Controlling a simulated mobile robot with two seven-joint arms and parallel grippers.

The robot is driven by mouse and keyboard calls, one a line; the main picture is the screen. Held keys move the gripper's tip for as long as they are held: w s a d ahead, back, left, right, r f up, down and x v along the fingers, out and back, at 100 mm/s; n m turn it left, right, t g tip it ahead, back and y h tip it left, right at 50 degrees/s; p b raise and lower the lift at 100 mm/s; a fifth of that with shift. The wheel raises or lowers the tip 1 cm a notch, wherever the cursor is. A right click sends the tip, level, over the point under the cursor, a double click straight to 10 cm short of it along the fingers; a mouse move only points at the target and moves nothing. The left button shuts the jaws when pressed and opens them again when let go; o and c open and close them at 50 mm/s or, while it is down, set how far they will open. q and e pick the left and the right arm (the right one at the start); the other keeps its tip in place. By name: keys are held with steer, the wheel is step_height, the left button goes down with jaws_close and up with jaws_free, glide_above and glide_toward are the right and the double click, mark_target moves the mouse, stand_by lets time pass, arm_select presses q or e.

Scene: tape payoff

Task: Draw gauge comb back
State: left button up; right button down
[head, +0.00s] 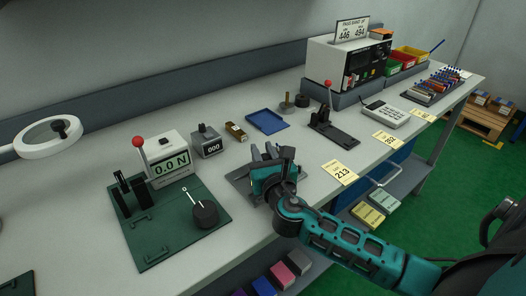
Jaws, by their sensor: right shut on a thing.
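My right gripper (268,168) comes in from the lower right and is shut at a low dark grey fixture (239,184) near the bench's front edge. What it grips is mostly hidden by the jaws; I take it to be the gauge comb, though its teeth cannot be made out. To the left, a force gauge reading 0.0 N (170,166) stands on a green base plate (162,238). The plate also carries a black knob (206,214), black upright posts (124,192) and a lever with a red ball (138,141). My left gripper is not in view.
A small counter (208,143), a brass block (235,131), a blue tray (267,122) and a red-balled lever stand (333,130) sit behind the gripper. A yellow 213 card (340,172) lies to its right.

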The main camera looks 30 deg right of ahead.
steer(key=shift+r, duration=0.2)
steer(key=shift+a+r+p, duration=0.15)
steer(key=shift+a+p, duration=0.35)
steer(key=shift+a, duration=0.8)
steer(key=c, duration=0.9)
jaws_free()
steer(key=shift+a, duration=0.1)
steer(key=shift+c, duration=0.2)
steer(key=shift+s, duration=0.1)
